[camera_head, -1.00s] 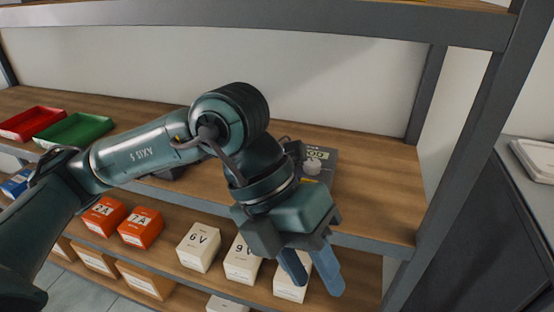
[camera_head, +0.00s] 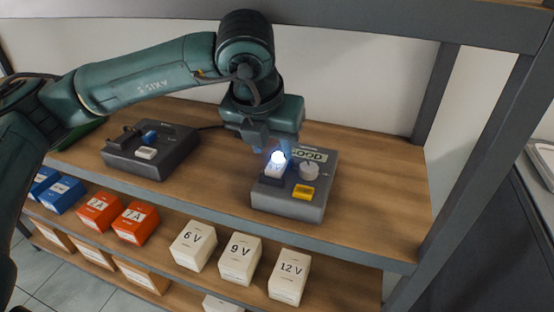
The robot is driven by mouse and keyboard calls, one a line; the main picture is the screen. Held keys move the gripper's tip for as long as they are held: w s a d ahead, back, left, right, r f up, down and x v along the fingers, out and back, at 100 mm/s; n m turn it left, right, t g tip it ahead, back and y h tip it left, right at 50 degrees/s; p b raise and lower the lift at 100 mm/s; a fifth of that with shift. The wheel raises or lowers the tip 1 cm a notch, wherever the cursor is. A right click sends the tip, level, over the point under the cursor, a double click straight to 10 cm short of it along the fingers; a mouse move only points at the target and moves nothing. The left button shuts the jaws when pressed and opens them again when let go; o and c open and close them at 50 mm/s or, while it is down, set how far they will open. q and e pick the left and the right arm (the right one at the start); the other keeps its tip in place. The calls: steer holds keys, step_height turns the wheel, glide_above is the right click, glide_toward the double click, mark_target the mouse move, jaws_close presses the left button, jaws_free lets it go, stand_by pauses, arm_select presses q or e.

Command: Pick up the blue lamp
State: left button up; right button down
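A small lamp (camera_head: 278,157) glows bluish white on the left part of a dark grey device (camera_head: 287,204). The device has a label that reads "GOOD", a pale round knob (camera_head: 309,172) and a yellow button (camera_head: 304,192). My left gripper (camera_head: 271,148) points down right at the lamp, from behind and above. Its fingers are partly hidden by its body and the glare, so I cannot tell whether they touch the lamp or how far apart they are. A blue part (camera_head: 150,137) sits on a second dark device. My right gripper is not in view.
The second dark device (camera_head: 150,158) stands at left on the wooden shelf (camera_head: 375,190). Below are white boxes marked 6 V (camera_head: 193,246), 9 V (camera_head: 239,260) and 12 V (camera_head: 289,277), and orange (camera_head: 135,222) and blue boxes (camera_head: 62,194). Grey posts and an upper beam frame the shelf.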

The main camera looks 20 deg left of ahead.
mark_target(278, 156)
arm_select(q)
steer(key=shift+w, duration=0.55)
steer(key=x, duration=0.5)
steer(key=shift+w+f+p, duration=0.1)
steer(key=shift+w+p, duration=0.2)
steer(key=shift+p, duration=0.1)
steer(key=c, duration=0.8)
